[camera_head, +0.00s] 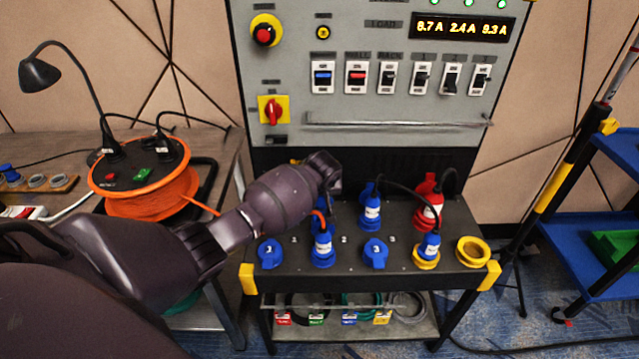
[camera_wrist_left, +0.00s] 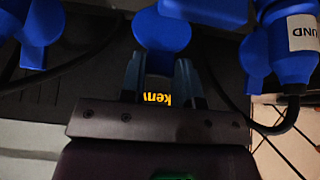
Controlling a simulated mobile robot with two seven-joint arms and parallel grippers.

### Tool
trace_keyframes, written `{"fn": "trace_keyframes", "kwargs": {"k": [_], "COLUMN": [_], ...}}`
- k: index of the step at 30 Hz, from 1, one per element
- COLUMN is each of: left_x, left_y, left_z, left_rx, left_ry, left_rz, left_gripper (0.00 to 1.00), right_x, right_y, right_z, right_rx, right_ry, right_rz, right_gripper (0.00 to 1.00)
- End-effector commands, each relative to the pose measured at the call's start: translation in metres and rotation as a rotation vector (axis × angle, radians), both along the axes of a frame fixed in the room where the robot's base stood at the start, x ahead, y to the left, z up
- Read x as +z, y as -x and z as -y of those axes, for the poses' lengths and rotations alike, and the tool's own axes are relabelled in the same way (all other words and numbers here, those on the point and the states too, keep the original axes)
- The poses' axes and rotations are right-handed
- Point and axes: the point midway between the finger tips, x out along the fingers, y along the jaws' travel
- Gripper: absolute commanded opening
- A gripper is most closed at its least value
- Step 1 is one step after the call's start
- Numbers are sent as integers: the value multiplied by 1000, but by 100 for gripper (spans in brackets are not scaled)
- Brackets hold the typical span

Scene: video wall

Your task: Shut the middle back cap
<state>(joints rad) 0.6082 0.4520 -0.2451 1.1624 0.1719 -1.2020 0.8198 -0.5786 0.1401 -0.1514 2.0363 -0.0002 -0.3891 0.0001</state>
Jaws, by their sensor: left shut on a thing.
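The middle back cap, a round blue lid (camera_wrist_left: 161,29), is in the left wrist view below a blue socket body (camera_wrist_left: 205,8). My left gripper (camera_wrist_left: 160,68) is shut on this lid, one finger on each side of its lower part. How far the lid stands from its socket I cannot tell. In the head view my left arm reaches over the dark socket box (camera_head: 400,272) to its back row. My wrist hides the fingers, the lid and much of the back row's left part. My right gripper is not in view.
A blue plug (camera_head: 371,211) and a red plug (camera_head: 430,205) with cables stand to the right. An orange cable reel (camera_head: 150,190) is at left.

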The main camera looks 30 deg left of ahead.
Motion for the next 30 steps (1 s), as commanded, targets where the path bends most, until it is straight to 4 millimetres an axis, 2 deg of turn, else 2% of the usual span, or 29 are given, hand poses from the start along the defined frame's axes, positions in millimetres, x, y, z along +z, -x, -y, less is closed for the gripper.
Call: {"fn": "trace_keyframes", "kwargs": {"k": [3, 12, 29, 30], "left_x": [-3, -12, -16, -16], "left_y": [10, 19, 22, 21], "left_z": [7, 12, 12, 12], "left_rx": [0, 1, 2, 1], "left_ry": [7, 6, 5, 5], "left_rz": [-11, -14, -17, -17], "left_gripper": [0, 0, 0, 35], "right_x": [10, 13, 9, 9], "right_y": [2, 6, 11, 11], "right_z": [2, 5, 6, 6], "right_rx": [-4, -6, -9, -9], "right_ry": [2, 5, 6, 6], "right_rz": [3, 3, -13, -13], "right_gripper": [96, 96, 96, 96]}}
